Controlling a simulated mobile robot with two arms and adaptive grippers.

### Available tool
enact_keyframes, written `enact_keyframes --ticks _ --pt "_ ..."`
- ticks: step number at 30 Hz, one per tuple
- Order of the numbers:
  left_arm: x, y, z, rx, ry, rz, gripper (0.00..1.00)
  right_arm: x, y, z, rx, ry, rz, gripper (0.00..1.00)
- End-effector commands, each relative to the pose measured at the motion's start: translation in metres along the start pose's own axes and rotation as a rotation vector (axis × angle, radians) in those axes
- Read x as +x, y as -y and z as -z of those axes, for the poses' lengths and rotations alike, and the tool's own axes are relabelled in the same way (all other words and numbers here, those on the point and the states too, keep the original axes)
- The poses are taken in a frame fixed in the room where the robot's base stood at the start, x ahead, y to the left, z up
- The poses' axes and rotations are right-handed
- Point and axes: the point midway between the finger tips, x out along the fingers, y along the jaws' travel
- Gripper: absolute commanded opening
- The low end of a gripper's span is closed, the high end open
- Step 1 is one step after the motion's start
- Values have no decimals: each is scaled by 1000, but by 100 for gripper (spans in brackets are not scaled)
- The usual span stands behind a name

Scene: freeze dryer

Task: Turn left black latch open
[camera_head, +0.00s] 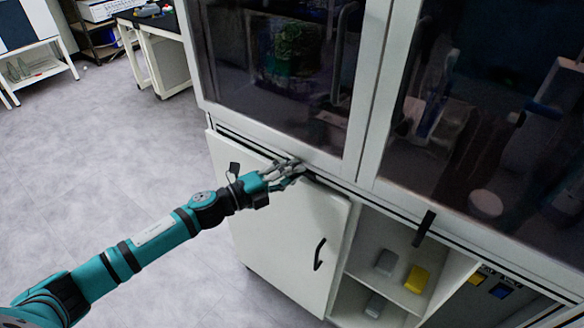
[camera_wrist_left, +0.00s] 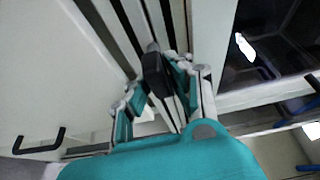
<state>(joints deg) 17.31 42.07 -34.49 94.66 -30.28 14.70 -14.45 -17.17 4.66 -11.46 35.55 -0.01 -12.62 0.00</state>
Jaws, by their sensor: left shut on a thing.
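The left black latch (camera_wrist_left: 155,72) is on the white rail of the freeze dryer cabinet. In the left wrist view it is between the fingers of my left gripper (camera_wrist_left: 162,78). In the head view my left gripper (camera_head: 292,173) reaches the rail below the glass doors with its fingers closed on the latch, which they mostly hide. A second black latch (camera_head: 424,228) hangs tilted on the same rail further right, clear of the gripper. My right gripper is not in view.
A white lower door (camera_head: 262,225) with a black handle (camera_head: 319,254) is below the gripper. Open shelves to its right hold grey and yellow objects (camera_head: 417,279). Dark glass doors (camera_head: 285,60) are above. Clear floor (camera_head: 110,160) lies to the left.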

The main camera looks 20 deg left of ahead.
Motion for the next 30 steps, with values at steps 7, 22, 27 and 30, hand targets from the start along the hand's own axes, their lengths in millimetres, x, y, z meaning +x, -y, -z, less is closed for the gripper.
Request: enact_keyframes --ticks 7,22,27,30 --pt "0 -1 0 37 0 -17 0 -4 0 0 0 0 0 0" --pt "0 -2 0 40 -1 -19 32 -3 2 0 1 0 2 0" --pt "0 -1 0 40 0 -18 38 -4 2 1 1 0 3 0" --pt "0 -1 0 39 0 -17 38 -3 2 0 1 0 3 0"
